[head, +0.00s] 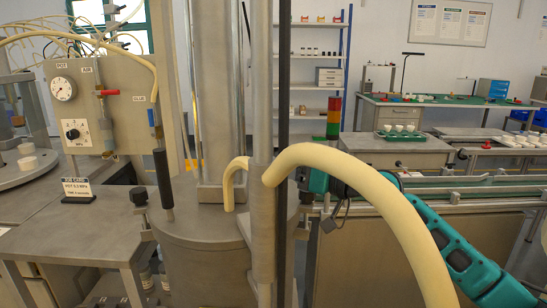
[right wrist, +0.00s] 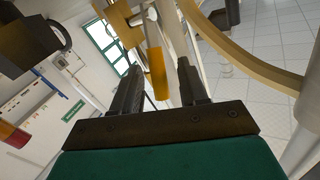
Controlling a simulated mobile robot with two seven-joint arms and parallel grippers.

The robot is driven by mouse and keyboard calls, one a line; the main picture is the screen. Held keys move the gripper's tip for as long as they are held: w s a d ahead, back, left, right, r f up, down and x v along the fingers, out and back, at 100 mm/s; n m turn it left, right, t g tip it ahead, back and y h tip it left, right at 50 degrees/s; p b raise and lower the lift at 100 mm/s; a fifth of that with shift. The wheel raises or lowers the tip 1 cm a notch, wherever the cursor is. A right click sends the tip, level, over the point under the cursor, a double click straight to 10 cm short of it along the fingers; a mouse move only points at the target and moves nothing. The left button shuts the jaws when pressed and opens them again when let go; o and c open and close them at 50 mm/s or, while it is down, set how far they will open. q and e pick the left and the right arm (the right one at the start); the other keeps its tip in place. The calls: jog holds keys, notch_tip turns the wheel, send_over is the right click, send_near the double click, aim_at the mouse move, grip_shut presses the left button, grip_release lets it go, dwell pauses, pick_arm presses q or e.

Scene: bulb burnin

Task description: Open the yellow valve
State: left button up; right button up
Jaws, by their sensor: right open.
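The yellow valve's orange-yellow handle (right wrist: 157,76) shows in the right wrist view, hanging from a brass-coloured body (right wrist: 120,22). My right gripper (right wrist: 157,64) is open, with one dark finger on each side of the handle in the picture. I cannot tell whether the fingers touch it or how deep it sits between them. In the head view my teal right arm comes in from the right, and its gripper end is hidden behind the grey post. The valve is not clearly visible there. My left gripper is out of view.
A thick cream hose (head: 375,190) arches in front of my right arm. A grey post (head: 262,150) and a metal drum (head: 205,260) stand centrally. A panel (head: 92,105) with gauges and a red valve handle (head: 107,92) is at left. A conveyor (head: 470,190) runs behind on the right.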

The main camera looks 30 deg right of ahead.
jog(key=shift+x, duration=1.2)
jog(key=shift+c, duration=0.2)
grip_shut()
